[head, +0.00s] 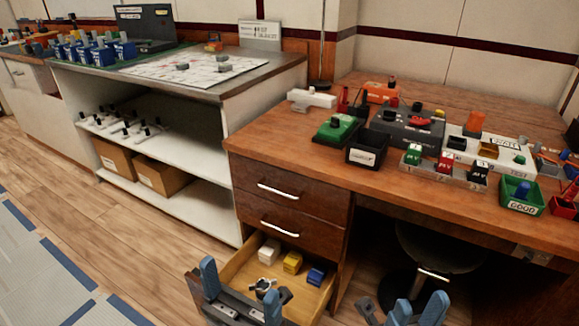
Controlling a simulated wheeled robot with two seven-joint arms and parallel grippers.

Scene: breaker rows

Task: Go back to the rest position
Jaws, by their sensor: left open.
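My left gripper (240,292) is at the bottom of the head view, in front of the open lower drawer (250,250). Its two blue fingertips stand wide apart, and I see nothing held between them. My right gripper (417,311) is at the bottom edge, right of the drawer and below the desk front. Its two blue fingers show a gap with nothing seen in it, and its lower part is cut off.
The drawer holds a white piece (269,250), a yellow block (292,262) and a blue block (316,275). The wooden desk (270,128) carries breakers, trays and bins. A stool (440,252) stands under it. White shelves (190,112) stand left; floor is clear far left.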

